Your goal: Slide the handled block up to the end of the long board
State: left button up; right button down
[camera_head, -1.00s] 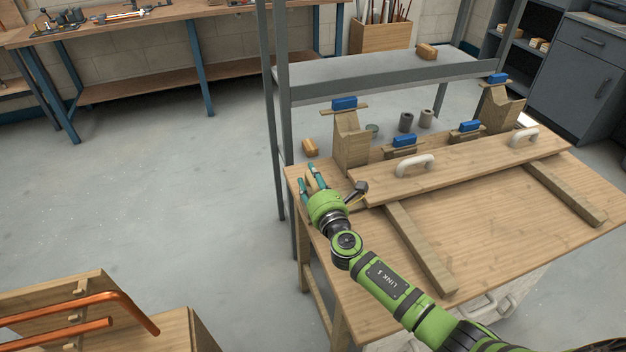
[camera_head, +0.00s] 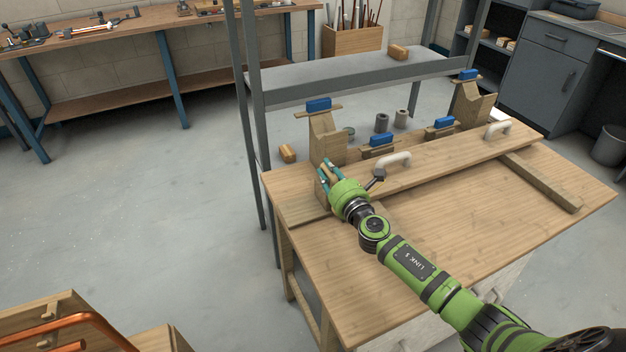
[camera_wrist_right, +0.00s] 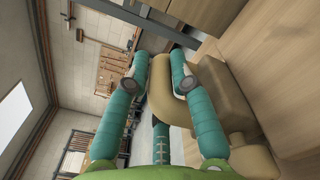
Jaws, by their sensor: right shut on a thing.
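The long board (camera_head: 450,151) lies on the wooden table, with two pale handles on top. My right gripper (camera_head: 326,170) is low over the table near the board's left end, beside an upright wooden stand. The brown block body (camera_wrist_right: 222,95) shows just behind and to the right of the handle. In the head view the block is mostly hidden by the gripper, so I cannot tell whether it touches the board. My left gripper is out of view.
A notched wooden stand with a blue top (camera_head: 327,137) rises close behind the gripper. Smaller blue-topped pieces (camera_head: 379,143) line the board's far side. A grey metal shelf (camera_head: 340,85) stands behind. The table's near right part (camera_head: 520,225) is clear.

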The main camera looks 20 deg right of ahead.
jog(key=shift+r, duration=0.1)
jog(key=c, duration=1.1)
grip_release()
jog(key=shift+c, duration=0.2)
jog(key=s, duration=1.2)
jog(key=shift+d, duration=0.15)
